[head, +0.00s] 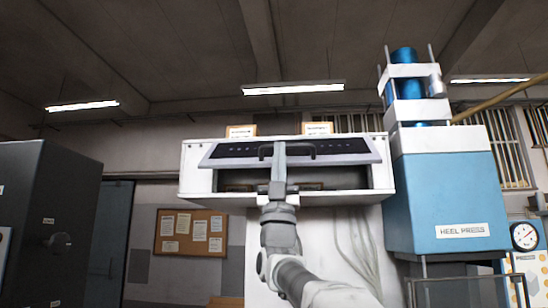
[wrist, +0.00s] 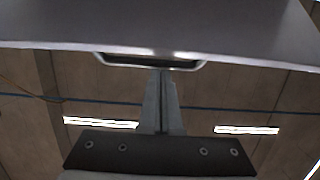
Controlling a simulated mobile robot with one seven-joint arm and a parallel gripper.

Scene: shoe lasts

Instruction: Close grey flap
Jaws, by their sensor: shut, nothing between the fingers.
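The grey flap (head: 222,156) is on the front of a white wall cabinet (head: 188,175). It stands tilted outward, with the open cabinet interior showing below it. A dark strip and a dark bar handle (head: 310,147) are on its face. My gripper (head: 279,146) is shut and empty, pointing up in front of the flap at the handle. In the wrist view the flap (wrist: 60,28) fills the top, and the handle (wrist: 195,66) is just beyond the fingertips (wrist: 160,74). I cannot tell whether they touch.
A blue heel press (head: 440,190) stands close at the cabinet's right. A dark grey cabinet (head: 50,220) is at the far left. A cork board (head: 191,250) hangs on the back wall. Two small framed cards (head: 241,131) stand on top of the cabinet.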

